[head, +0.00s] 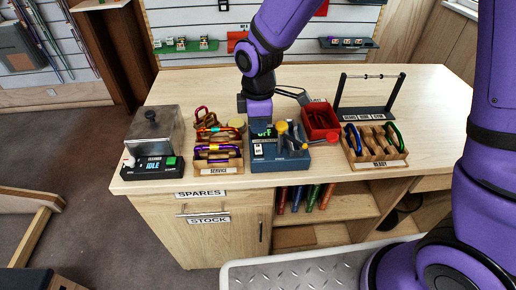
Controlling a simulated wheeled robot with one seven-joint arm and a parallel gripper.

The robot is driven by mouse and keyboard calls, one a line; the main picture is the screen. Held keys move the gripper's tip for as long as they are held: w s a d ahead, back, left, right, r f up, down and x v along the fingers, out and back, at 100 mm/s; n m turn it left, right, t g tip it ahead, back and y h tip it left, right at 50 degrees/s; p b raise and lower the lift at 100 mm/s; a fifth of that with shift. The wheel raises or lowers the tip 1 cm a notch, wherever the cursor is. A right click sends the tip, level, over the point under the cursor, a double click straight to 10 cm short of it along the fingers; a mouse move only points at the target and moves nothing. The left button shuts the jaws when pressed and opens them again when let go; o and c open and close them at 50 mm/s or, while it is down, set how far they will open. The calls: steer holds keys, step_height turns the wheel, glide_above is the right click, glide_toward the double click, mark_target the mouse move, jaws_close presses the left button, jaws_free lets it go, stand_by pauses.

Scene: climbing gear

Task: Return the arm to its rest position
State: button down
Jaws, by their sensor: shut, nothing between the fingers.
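My purple arm reaches down from the top of the head view over the wooden workbench (440,90). My gripper (262,122) is at its lower end, just above or behind the blue-grey device (280,163) with a green "OFF" display. The fingertips are small and partly hidden, and I see nothing held. I cannot tell whether the gripper touches the device.
Beside the device are a "SERVICE" carabiner rack (217,162), a cleaner unit (152,168) reading "IDLE", a red bin (320,120), a "HEAVY" rack (375,157) and a dark bar stand (367,112). The bench's right side is clear.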

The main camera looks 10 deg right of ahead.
stand_by(0.4)
steer(key=d+r+m, duration=0.1)
steer(key=r, duration=0.1)
steer(key=d+r+m, duration=0.1)
steer(key=d+r, duration=0.1)
steer(key=d+r+m+t, duration=0.1)
steer(key=d+r, duration=0.1)
steer(key=r, duration=0.1)
steer(key=shift+s+d+r, duration=0.1)
steer(key=shift+d, duration=0.15)
steer(key=s+d+r+m+t, duration=0.3)
steer(key=s+d+r+m, duration=0.6)
steer(key=d+r, duration=0.5)
steer(key=s+d+r+m, duration=0.1)
steer(key=s+d+m, duration=0.1)
steer(key=s, duration=0.2)
steer(key=s+d+r+m+t, duration=0.1)
steer(key=s+d+r+m, duration=0.1)
steer(key=s, duration=0.3)
steer(key=shift+s+d+m, duration=0.2)
steer(key=shift+d+m, duration=0.35)
steer(key=shift+m, duration=0.25)
